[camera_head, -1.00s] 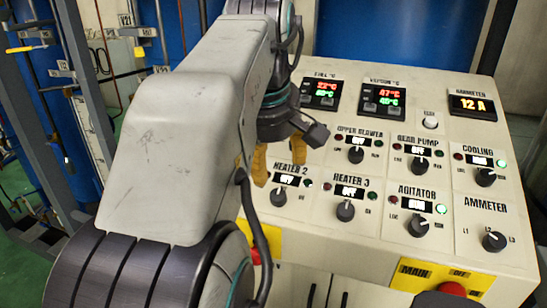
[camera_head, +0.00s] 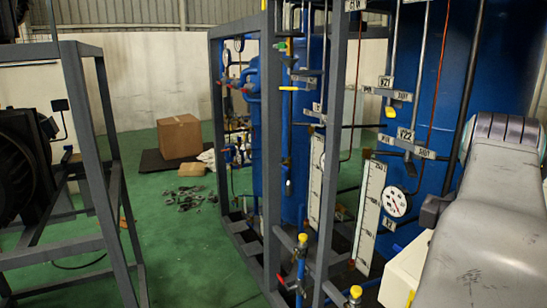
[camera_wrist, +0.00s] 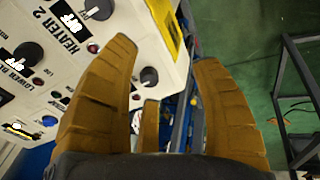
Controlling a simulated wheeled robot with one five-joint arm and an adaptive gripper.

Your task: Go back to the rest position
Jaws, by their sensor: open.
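My gripper (camera_wrist: 166,100) shows in the wrist view with its brown padded fingers spread apart. It is open and nothing is between the fingers. The cream control panel (camera_wrist: 50,75) lies to the left of and beyond the fingers, with a black knob (camera_wrist: 99,8) beside the HEATER 2 label and more knobs near the left finger. In the head view, part of my arm fills the right edge and my gripper is out of sight. A corner of the cream panel (camera_head: 405,270) shows beside my arm.
A grey frame (camera_head: 335,150) with blue tanks, pipes and valves stands in the middle. Another grey frame (camera_head: 95,160) holds dark machinery at left. A cardboard box (camera_head: 179,136) sits on a dark mat at the back. Green floor (camera_head: 185,260) between the frames is mostly clear.

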